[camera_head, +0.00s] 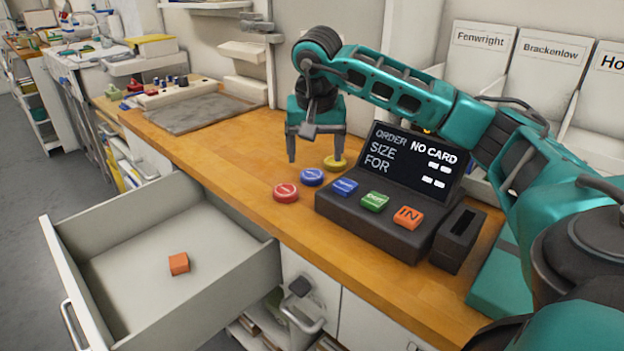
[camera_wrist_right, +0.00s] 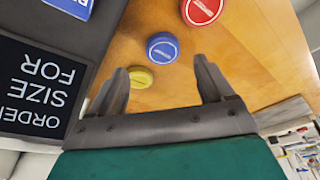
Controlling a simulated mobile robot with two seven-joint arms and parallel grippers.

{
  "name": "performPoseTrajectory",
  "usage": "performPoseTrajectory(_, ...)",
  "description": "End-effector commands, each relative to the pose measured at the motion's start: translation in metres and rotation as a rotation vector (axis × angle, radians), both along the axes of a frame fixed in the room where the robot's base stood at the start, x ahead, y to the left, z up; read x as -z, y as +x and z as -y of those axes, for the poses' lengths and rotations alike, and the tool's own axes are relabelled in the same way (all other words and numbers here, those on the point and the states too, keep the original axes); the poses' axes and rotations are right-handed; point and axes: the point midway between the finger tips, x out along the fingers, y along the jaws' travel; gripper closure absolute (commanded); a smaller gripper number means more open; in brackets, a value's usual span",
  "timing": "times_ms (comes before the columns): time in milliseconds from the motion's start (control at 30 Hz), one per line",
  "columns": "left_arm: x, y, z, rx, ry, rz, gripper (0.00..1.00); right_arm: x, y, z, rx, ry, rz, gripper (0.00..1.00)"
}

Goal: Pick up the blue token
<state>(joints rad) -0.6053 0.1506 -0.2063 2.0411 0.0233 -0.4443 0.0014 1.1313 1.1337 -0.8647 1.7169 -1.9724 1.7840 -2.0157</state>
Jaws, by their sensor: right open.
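The blue token (camera_head: 312,177) lies flat on the wooden counter, between a red token (camera_head: 286,192) and a yellow token (camera_head: 335,162). In the right wrist view the blue token (camera_wrist_right: 162,46) shows beyond the fingertips, roughly between them, with the yellow token (camera_wrist_right: 141,77) beside the left finger and the red token (camera_wrist_right: 202,11) farther off. My right gripper (camera_head: 317,160) is open and empty, pointing down above the counter by the blue and yellow tokens. It also shows in the right wrist view (camera_wrist_right: 163,78). My left gripper is not in view.
A dark order terminal (camera_head: 385,215) with blue, green and orange buttons stands right of the tokens. A black slotted box (camera_head: 458,238) is beside it. An open drawer (camera_head: 150,260) holding an orange block (camera_head: 179,264) juts out at left. The counter (camera_head: 215,160) left of the tokens is clear.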

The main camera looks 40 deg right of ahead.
Motion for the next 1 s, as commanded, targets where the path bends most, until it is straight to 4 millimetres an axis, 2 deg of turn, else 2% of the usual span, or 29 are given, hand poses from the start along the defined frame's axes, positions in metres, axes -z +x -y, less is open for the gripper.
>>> performPoseTrajectory(333,0.007,0.002,0.001,0.001,-0.003,-0.001,0.33,0.045,0.011,0.004,0.001,0.001,-0.003,0.19)
performPoseTrajectory(667,0.001,0.007,0.002,0.002,-0.005,0.012,0.33,0.050,0.013,0.005,0.000,0.001,-0.001,0.20)
performPoseTrajectory(1000,0.002,0.006,0.002,0.003,-0.006,0.010,0.33,0.050,0.013,0.005,0.000,0.001,-0.001,0.53)
